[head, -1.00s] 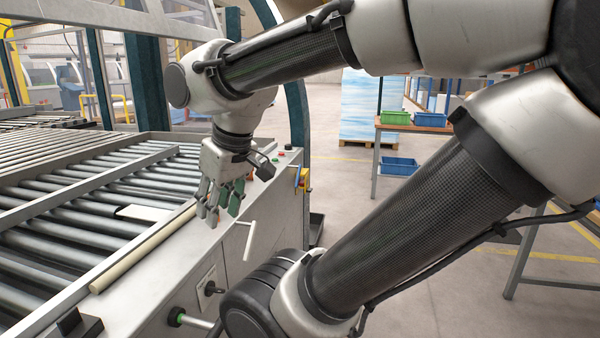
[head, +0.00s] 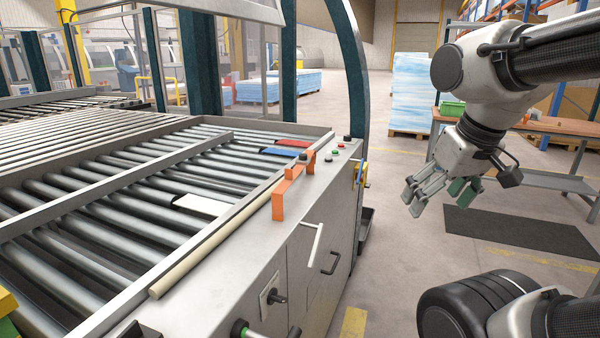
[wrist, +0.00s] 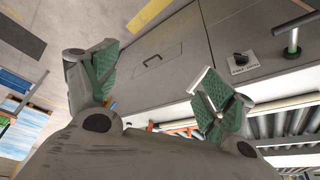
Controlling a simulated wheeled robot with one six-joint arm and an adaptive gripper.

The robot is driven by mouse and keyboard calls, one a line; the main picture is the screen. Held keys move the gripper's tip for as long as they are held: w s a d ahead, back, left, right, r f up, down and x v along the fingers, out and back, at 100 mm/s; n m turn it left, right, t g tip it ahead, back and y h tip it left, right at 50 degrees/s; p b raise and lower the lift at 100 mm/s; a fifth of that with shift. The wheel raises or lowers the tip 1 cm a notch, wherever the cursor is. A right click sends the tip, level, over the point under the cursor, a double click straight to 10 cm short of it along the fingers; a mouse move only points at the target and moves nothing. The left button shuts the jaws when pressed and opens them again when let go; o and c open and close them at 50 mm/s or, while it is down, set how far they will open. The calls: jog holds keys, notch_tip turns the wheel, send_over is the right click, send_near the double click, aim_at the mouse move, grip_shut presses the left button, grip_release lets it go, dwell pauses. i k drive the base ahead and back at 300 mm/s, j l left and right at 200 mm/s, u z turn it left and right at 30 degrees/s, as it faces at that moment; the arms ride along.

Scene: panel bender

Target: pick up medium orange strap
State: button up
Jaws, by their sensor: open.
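An upright orange piece (head: 283,195) stands on the machine's front ledge, with a smaller orange piece (head: 308,158) just behind it. They look like the orange strap, but I cannot tell whether they are one object or two, or which is medium. My gripper (head: 432,197) hangs in the air to the right of the ledge, over the floor, clearly apart from the orange pieces. Its green-padded fingers are spread and empty; they also show in the wrist view (wrist: 158,72). Orange bits in the wrist view are partly hidden behind the fingers and too small to identify.
A roller bed (head: 110,215) lies behind the ledge, with a red piece (head: 294,143), a blue piece (head: 280,152) and a white plate (head: 202,205) on it. A beige bar (head: 195,263) runs along its edge.

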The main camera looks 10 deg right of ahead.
aim_at(291, 175)
jog(key=k+j, duration=0.2)
jog(key=k, duration=0.2)
jog(key=k+j+u, duration=0.1)
jog(key=k, duration=0.3)
jog(key=k+j, duration=0.3)
jog(key=k+u, duration=0.1)
jog(key=u, duration=0.3)
jog(key=k+j+u, duration=0.1)
jog(key=u, duration=0.25)
jog(key=k+j+u, duration=0.1)
jog(key=u, duration=0.3)
jog(key=z, duration=1.45)
jog(key=i+l+u, duration=0.2)
jog(key=i+l, duration=0.25)
jog(key=i+l+u, duration=0.2)
jog(key=i+l, duration=0.35)
jog(key=i+l+u, duration=0.2)
jog(key=i+l, duration=0.4)
jog(key=i+l+u, duration=0.2)
jog(key=i+l, duration=0.25)
jog(key=l, duration=0.25)
